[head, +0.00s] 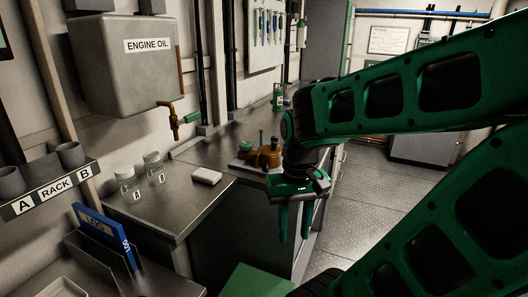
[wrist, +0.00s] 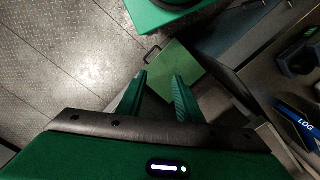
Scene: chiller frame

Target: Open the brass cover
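A brass-coloured device (head: 262,155), which looks like the part with the brass cover, sits on the far metal counter in the head view. It is partly hidden behind my arm, and I cannot tell its cover's state. My gripper (head: 294,236) hangs in front of the counter, to the right of and nearer than the brass device, with its fingers pointing down. In the wrist view my gripper (wrist: 161,85) shows its two green fingers apart with nothing between them. The brass device is not seen in the wrist view.
An engine oil tank (head: 135,62) with a brass tap hangs at the left. Two labelled jars (head: 154,168) and a white pad (head: 206,176) stand on the counter. A rack (head: 50,190) and blue log binder (head: 103,236) are nearer. Bare floor (head: 370,205) lies at right.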

